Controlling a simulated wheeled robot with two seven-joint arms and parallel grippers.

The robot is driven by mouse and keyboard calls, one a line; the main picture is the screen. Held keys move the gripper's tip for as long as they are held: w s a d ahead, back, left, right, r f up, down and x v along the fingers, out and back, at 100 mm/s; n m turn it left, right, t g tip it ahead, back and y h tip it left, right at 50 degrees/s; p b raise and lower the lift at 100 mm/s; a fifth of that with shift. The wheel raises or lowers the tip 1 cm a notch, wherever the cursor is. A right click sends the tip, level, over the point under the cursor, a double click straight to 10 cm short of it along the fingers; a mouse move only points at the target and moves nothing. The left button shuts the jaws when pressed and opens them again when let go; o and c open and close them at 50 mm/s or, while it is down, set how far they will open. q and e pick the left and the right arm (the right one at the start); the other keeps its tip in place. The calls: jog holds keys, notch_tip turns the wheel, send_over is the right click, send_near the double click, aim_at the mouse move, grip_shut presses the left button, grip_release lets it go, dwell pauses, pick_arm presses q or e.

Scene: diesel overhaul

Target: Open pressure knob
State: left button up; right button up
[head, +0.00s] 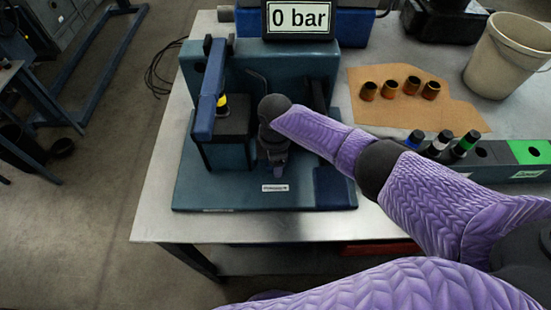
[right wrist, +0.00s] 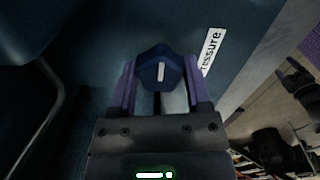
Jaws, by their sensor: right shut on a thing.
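The pressure knob (right wrist: 160,68) is dark blue with a white pointer mark that stands nearly upright in the right wrist view. It sits between the two fingers of my right gripper (right wrist: 160,88), which is shut on it. A white label reading "Pressure" (right wrist: 212,50) is beside the knob. In the head view my right gripper (head: 277,166) reaches down onto the blue test rig's base (head: 230,198), just behind the small label; the knob is hidden there. A display (head: 299,17) on the rig reads 0 bar. My left gripper is not in view.
A blue lever (head: 207,100) stands at the rig's left. Several copper-coloured sleeves (head: 412,84) lie on brown cardboard (head: 400,112) at the right, near a beige bucket (head: 508,55). A rack (head: 500,165) holds several dark, colour-banded parts. The table's front strip is clear.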

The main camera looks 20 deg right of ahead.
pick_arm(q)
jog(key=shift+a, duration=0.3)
pick_arm(e)
jog(key=o, duration=1.3)
jog(key=shift+c, duration=0.2)
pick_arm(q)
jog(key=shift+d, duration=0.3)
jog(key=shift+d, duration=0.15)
